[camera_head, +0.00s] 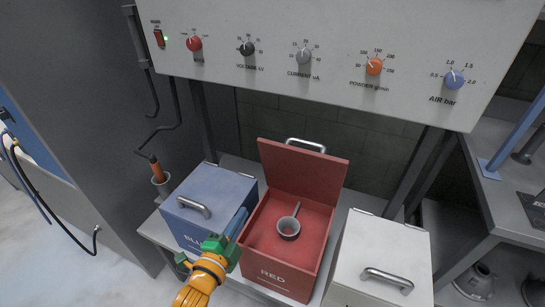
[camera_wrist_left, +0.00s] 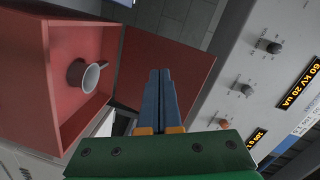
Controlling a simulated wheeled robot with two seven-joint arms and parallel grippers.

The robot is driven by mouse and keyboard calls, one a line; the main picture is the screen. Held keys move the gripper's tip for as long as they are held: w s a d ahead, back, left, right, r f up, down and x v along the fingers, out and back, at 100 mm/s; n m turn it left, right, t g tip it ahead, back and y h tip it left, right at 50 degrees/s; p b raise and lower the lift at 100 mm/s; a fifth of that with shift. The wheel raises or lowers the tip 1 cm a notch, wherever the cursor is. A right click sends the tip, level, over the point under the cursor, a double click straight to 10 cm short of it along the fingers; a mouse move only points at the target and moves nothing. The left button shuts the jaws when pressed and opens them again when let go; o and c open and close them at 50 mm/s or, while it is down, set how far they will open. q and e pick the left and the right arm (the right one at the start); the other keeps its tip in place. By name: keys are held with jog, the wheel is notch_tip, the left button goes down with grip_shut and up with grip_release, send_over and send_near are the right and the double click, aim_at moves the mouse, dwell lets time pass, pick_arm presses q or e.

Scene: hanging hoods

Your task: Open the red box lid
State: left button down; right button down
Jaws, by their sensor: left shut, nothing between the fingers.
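The red box (camera_head: 270,275) stands between the blue and white boxes, with the word RED on its front. Its red lid (camera_head: 302,172) stands raised at the back, tilted slightly away, with its metal handle (camera_head: 306,144) behind the top edge. A grey scoop (camera_head: 288,226) lies inside. My left gripper (camera_head: 240,217), with blue fingers, is at the red box's left side, near its rim; contact cannot be told. In the left wrist view its fingers (camera_wrist_left: 161,74) are together and empty, with the open lid (camera_wrist_left: 180,62) behind them and the scoop (camera_wrist_left: 86,75) to the left.
A closed blue box (camera_head: 196,218) is left of the red box and a closed white box (camera_head: 378,255) is right of it. A control panel (camera_head: 330,50) with knobs hangs above. A holder with an orange-handled tool (camera_head: 157,170) is at the far left.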

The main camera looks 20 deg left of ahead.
pick_arm(q)
notch_tip(320, 180, up, 7)
jog(key=m+t+h, duration=0.2)
jog(key=m+t, duration=0.2)
jog(key=m, duration=0.1)
jog(key=p, duration=0.3)
send_near(269, 144)
jog(key=x, duration=0.7)
jog(key=shift+d, duration=0.1)
jog(key=shift+r, duration=0.1)
